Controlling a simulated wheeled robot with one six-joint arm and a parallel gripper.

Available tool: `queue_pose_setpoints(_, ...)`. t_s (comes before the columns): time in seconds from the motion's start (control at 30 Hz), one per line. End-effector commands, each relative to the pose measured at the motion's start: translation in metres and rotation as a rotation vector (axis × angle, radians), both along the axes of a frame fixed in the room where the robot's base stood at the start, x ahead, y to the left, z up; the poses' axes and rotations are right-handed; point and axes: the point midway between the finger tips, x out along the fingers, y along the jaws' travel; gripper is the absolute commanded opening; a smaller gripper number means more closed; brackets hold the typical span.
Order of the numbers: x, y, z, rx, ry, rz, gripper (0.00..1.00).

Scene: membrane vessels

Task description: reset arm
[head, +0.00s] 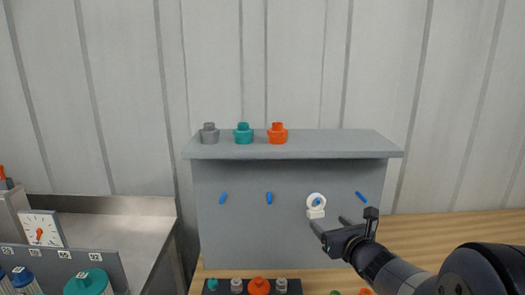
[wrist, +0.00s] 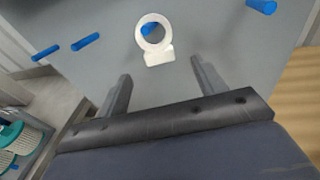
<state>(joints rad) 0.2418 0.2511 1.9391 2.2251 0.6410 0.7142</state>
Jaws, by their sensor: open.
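My gripper (head: 331,229) is open and empty in front of the grey panel, just below and to the right of a white ring with a tab. In the wrist view, my two fingers (wrist: 160,80) stand apart with nothing between them. The white ring (head: 316,199) hangs around a blue peg on the panel. It also shows beyond the fingertips in the wrist view (wrist: 164,52), with the blue peg inside it. It appears apart from my fingers. My arm reaches in from the lower right.
The grey panel (head: 240,238) carries other blue pegs (head: 269,198). Grey, teal and orange knobs (head: 277,134) stand on its top shelf. Knobbed parts sit in a dark rack (head: 210,289) at its foot. A dial gauge (head: 42,230) and teal-capped vessel (head: 90,281) stand left. The wooden surface (head: 450,230) right is clear.

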Motion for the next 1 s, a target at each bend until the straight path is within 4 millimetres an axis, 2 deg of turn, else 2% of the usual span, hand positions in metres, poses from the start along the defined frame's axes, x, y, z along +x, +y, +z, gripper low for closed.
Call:
queue_pose_setpoints(0.3,0.049,0.014,-0.008,0.001,0.003,0.003,0.66)
queue_pose_setpoints(0.53,0.078,0.022,-0.014,0.001,0.003,0.002,0.66)
queue_pose_setpoints(1.0,0.071,0.021,-0.009,0.0,0.001,0.0,0.66)
